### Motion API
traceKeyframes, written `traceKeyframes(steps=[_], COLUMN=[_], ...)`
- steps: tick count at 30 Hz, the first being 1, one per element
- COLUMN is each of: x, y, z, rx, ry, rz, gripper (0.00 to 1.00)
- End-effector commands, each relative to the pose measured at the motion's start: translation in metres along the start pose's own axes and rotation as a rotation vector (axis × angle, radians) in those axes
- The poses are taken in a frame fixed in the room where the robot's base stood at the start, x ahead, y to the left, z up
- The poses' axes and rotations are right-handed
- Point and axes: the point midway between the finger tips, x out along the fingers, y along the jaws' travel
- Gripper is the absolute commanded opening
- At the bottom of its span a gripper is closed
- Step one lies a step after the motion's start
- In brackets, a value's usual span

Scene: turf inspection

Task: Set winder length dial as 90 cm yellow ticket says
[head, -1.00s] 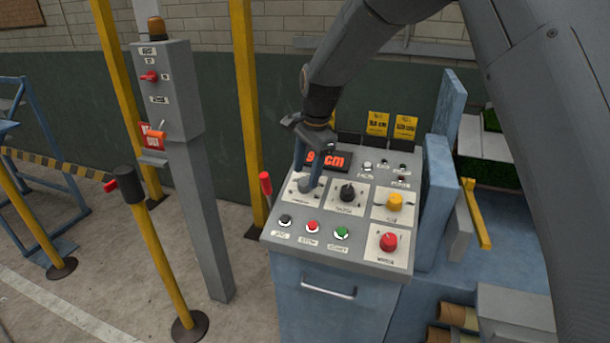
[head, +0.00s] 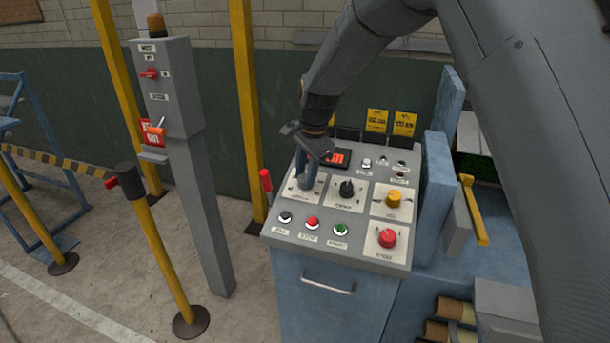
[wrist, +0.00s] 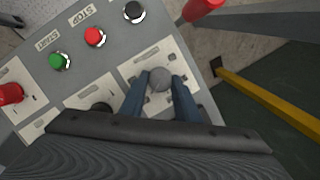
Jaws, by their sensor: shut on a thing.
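My gripper (head: 305,183) reaches down onto the left knob position of the grey control panel (head: 273,229). In the wrist view, my gripper's blue fingers (wrist: 160,88) are shut on a round grey dial (wrist: 159,79) on a white plate. The dial is hidden behind my fingers in the head view. The red-lit display (head: 337,156) is partly covered by my gripper, so its number cannot be read; only the end of the lettering shows. Two yellow tickets (head: 377,120) (head: 404,123) stand behind the panel; their print is too small to read.
A black knob (head: 346,188), a yellow knob (head: 394,198) and a red knob (head: 387,238) sit close by on the panel. Black, red and green buttons (head: 312,222) line its front. A red-tipped lever (head: 266,181) stands at its left edge.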

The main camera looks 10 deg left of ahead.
Motion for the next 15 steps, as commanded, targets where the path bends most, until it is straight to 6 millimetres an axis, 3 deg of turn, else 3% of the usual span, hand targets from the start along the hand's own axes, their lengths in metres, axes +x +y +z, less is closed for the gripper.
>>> traceKeyframes(steps=[8,15], x=[0.0,0.0004], y=[-0.0013,-0.0034], z=[0.0001,0.0006], rx=[-0.094,-0.28], ry=[-0.001,0.0], rz=[0.027,0.079], gripper=[0.07,0.07])
